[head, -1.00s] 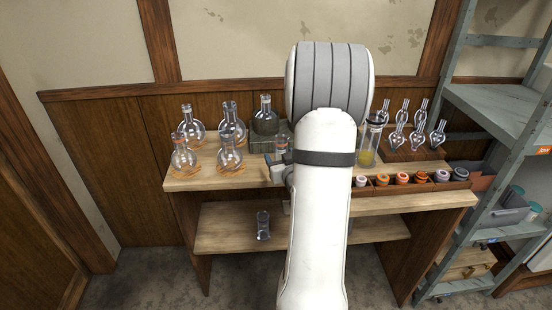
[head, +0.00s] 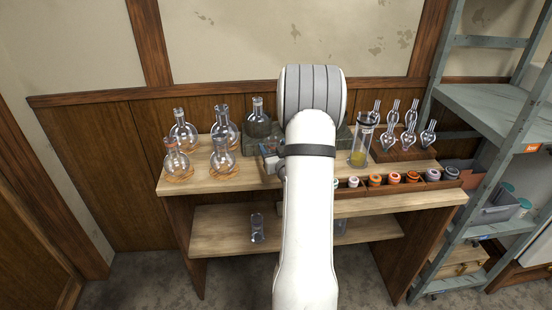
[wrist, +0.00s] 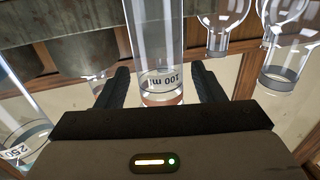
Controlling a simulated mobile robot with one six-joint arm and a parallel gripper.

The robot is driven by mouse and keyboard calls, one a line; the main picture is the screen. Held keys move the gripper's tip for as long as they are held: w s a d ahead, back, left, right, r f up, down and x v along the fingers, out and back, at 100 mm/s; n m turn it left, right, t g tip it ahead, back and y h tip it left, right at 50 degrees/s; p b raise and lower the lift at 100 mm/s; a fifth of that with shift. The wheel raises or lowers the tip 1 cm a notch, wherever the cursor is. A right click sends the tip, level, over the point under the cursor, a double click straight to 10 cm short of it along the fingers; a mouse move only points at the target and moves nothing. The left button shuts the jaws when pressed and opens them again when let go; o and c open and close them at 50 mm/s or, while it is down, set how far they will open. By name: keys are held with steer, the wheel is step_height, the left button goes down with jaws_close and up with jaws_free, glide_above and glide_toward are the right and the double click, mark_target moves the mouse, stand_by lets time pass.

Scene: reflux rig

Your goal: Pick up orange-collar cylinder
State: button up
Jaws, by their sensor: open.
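A clear glass cylinder marked 100 ml (wrist: 160,45), with a reddish-orange band near one end, stands between my gripper's two dark fingers (wrist: 160,76) in the wrist view. The fingers are apart on either side of it; I cannot tell whether either touches it. In the head view, my gripper (head: 271,162) is at the bench top, largely hidden behind my arm. Only a bit of glass shows beside it there.
Round flasks (head: 222,158) stand left on the bench (head: 225,178). Coloured rings sit in a front tray (head: 352,191). A small glass (head: 257,228) stands on the lower shelf.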

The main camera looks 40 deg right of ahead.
steer(key=shift+c, duration=0.2)
jaws_close()
stand_by(0.4)
